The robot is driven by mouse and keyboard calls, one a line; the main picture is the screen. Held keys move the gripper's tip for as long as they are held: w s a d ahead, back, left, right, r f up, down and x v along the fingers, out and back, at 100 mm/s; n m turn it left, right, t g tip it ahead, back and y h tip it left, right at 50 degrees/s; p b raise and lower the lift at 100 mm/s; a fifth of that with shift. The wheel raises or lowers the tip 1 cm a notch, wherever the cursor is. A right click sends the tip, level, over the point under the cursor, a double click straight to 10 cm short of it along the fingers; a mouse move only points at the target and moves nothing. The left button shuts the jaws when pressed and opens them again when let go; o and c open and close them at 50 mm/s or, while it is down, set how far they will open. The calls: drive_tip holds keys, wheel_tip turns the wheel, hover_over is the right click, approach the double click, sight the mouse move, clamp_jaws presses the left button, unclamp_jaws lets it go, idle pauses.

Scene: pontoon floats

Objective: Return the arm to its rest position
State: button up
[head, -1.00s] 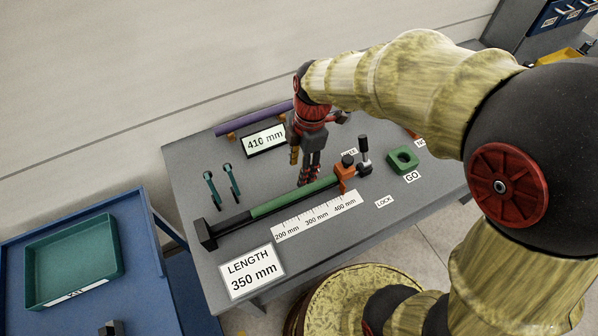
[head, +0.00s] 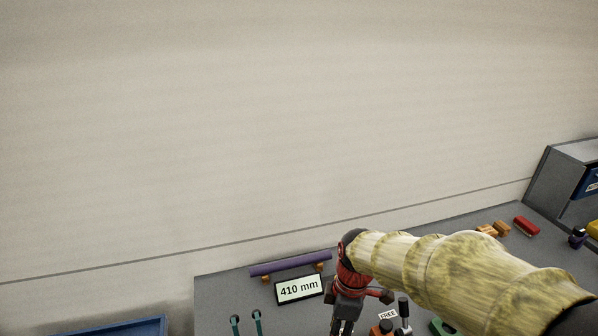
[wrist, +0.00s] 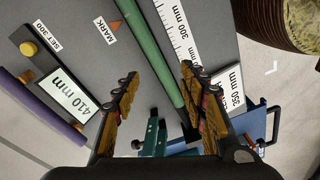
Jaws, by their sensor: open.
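My gripper (head: 346,316) is over the grey bench at the bottom of the head view, pointing down. In the wrist view its two fingers (wrist: 158,75) are spread apart with nothing between them. The green tube (wrist: 168,50) of the length gauge lies below on the bench, beside its white scale (wrist: 184,28). My arm reaches in from the lower right of the head view. The bench's front part is out of the head view.
The 410 mm display (head: 299,289) and purple tube (head: 290,263) stand left of my gripper. Teal uprights (head: 257,323) are at lower left. A green block (head: 441,327) is partly behind my arm. A red object (head: 526,226) lies farther right, near a cabinet (head: 570,185).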

drive_tip(key=s+d+r+m+t+b, duration=0.1)
drive_tip(key=s+d+r+m+t, duration=0.2)
drive_tip(key=s+d+r+m, duration=0.2)
drive_tip(key=s+d+r+m+t+h+b, duration=0.1)
drive_tip(key=s+d+r+m+t, duration=0.2)
drive_tip(key=s+d+r+m, duration=0.2)
wheel_tip(320, 180, up, 4)
drive_tip(key=s+m, duration=0.2)
drive_tip(key=m, duration=0.4)
drive_tip(key=shift+m, duration=0.3)
drive_tip(key=shift+r, duration=0.1)
drive_tip(key=shift+c, duration=0.4)
